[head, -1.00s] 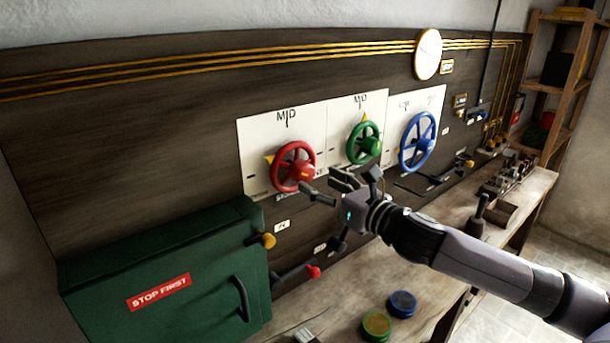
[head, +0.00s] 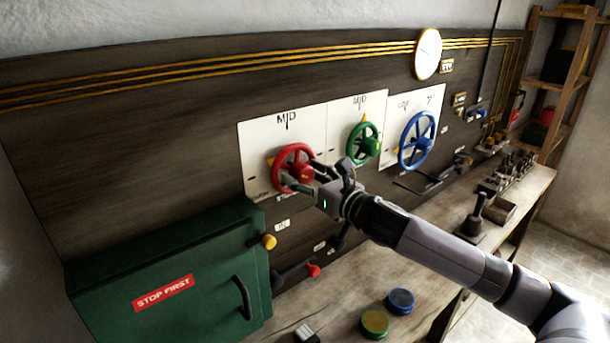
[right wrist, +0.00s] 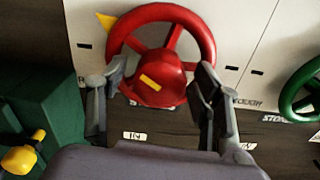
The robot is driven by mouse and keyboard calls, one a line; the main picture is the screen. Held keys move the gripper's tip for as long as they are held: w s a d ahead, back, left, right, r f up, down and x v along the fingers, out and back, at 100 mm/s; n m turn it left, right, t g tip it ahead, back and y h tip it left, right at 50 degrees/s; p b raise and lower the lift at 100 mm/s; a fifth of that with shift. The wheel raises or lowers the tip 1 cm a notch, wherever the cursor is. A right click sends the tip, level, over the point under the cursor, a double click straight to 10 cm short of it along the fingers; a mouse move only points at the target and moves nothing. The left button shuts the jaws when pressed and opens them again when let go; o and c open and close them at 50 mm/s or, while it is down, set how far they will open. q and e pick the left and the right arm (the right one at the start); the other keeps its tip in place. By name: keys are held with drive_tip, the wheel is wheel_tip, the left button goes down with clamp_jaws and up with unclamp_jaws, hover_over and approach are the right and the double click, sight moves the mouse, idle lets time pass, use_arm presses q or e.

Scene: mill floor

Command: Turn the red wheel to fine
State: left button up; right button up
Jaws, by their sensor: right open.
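The red wheel (head: 290,148) is mounted on a white plate marked MID at its top. In the right wrist view the wheel's red hub (right wrist: 150,97) carries a yellow bar, and a yellow pointer (right wrist: 106,20) shows at the upper left of the rim. My right gripper (head: 305,177) is open at the lower front of the wheel. In the right wrist view the gripper (right wrist: 161,72) has one finger on each side of the hub, over the lower part of the rim. I cannot tell if they touch it. The left gripper is out of view.
A green wheel (head: 369,133) and a blue wheel (head: 428,122) are to the right on the panel. A green cabinet (head: 210,265) marked STOP FIRST stands at the lower left. A red-tipped lever (head: 313,270) and a yellow knob (head: 269,242) stick out below the red wheel.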

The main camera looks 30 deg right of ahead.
drive_tip(key=c, duration=1.2)
drive_tip(key=shift+o, duration=0.2)
